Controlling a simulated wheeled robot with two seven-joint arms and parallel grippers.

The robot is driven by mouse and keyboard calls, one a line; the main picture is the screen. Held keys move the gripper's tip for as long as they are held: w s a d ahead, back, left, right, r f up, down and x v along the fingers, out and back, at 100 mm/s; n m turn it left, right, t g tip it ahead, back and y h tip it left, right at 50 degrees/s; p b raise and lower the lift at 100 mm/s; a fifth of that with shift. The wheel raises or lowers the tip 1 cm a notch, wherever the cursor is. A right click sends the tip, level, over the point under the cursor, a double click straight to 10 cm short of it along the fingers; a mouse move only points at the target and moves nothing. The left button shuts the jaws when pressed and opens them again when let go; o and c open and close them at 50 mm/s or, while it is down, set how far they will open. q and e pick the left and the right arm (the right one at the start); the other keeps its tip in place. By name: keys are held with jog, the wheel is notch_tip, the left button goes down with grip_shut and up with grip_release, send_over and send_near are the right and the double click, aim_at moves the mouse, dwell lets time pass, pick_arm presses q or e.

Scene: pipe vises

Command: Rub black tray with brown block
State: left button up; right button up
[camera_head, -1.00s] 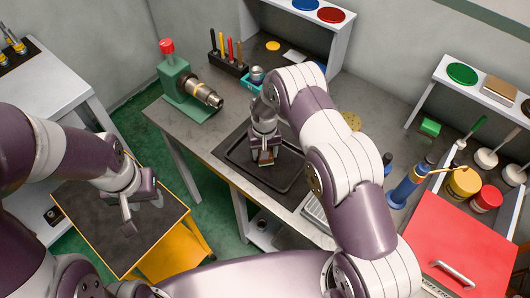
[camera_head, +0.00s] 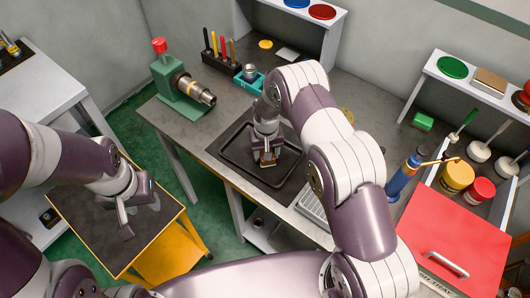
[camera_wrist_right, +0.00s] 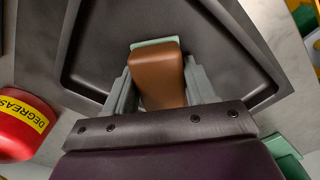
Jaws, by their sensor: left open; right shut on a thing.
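The black tray (camera_head: 237,167) lies on the grey workbench in the head view; its raised rim also shows in the right wrist view (camera_wrist_right: 84,52). My right gripper (camera_head: 267,160) is over the tray, shut on the brown block (camera_wrist_right: 158,75). The block has a pale green layer at its far end, over the tray's floor. Whether that layer touches the tray I cannot tell. My left gripper (camera_head: 128,214) is open and empty, above the dark-topped yellow stand at the left.
A green pipe vise (camera_head: 183,92) stands at the bench's left. A pen rack (camera_head: 223,62) and teal bin (camera_head: 248,82) sit behind the tray. A red toolbox (camera_head: 458,240), blue torch (camera_head: 405,175) and several cans are at the right. A red degreaser can (camera_wrist_right: 24,125) is near the tray.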

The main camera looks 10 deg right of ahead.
aim_at(272, 150)
jog(key=shift+s+d+r+p, duration=0.4)
jog(key=shift+s+d, duration=0.15)
jog(key=shift+s, duration=0.05)
notch_tip(272, 150, up, 2)
jog(key=shift+d+r, duration=0.1)
jog(key=shift+d, duration=0.05)
jog(key=shift+w+a+r+p, duration=0.1)
jog(key=shift+a+r+p, duration=0.1)
jog(key=shift+r+p, duration=0.3)
jog(key=shift+w+a+r+p, duration=0.1)
jog(key=shift+a+r+p, duration=0.05)
jog(key=shift+r+p, duration=0.3)
jog(key=shift+s+d+r+p, duration=0.1)
jog(key=shift+r+p, duration=0.35)
jog(key=shift+r, duration=0.3)
jog(key=shift+s+d+r+p, duration=0.1)
jog(key=shift+r+p, duration=0.35)
jog(key=shift+r, duration=0.45)
pick_arm(q)
jog(key=r, duration=0.2)
jog(key=s+r, duration=0.1)
jog(key=r, duration=0.1)
jog(key=shift+r, duration=0.4)
pick_arm(e)
jog(key=shift+w+a, duration=0.15)
pick_arm(q)
jog(key=shift+s+d, duration=0.1)
jog(key=shift+d, duration=0.05)
